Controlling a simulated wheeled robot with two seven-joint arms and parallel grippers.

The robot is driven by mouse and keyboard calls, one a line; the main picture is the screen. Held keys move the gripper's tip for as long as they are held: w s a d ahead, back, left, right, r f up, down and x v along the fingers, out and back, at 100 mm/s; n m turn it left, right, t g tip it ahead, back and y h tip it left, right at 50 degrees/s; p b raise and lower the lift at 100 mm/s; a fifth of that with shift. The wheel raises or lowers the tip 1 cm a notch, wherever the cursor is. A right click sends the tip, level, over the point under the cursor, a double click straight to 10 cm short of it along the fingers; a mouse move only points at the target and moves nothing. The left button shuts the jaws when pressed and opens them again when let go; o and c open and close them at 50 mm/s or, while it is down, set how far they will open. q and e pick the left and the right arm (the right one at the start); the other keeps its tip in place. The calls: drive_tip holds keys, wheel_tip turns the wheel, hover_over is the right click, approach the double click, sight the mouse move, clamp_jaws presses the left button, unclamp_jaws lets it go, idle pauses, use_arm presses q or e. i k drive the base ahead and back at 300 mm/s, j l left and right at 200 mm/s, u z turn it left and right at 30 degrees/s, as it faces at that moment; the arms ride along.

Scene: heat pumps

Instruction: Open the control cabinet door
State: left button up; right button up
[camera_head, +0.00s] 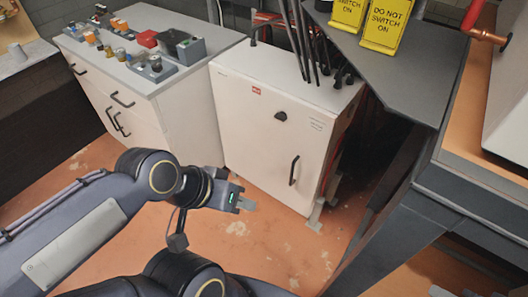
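The control cabinet (250,125) is a white box on the orange floor near the middle of the view. Its front door looks shut. The door carries a black vertical handle (294,170) on its right side and a dark round knob or lock (280,116) higher up. My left gripper (246,205) is in front of the cabinet, low and left of the handle, with its tip pointing right. It appears apart from the handle and holds nothing that I can see. Its finger gap cannot be made out. My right gripper is not in view.
A white drawer unit (130,90) with switch boxes on top stands left of the cabinet. Black cables rise from the cabinet top. A dark metal table (420,230) fills the right side. Yellow "do not switch on" signs (385,25) are above. Floor before the cabinet is clear.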

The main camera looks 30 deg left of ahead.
sight(286, 160)
drive_tip(key=j+u, duration=0.2)
drive_tip(key=j, duration=0.45)
drive_tip(key=i+j+u, duration=0.15)
drive_tip(key=j, duration=0.2)
drive_tip(key=i+j+u, duration=0.15)
drive_tip(key=j, duration=0.15)
drive_tip(key=k, duration=0.05)
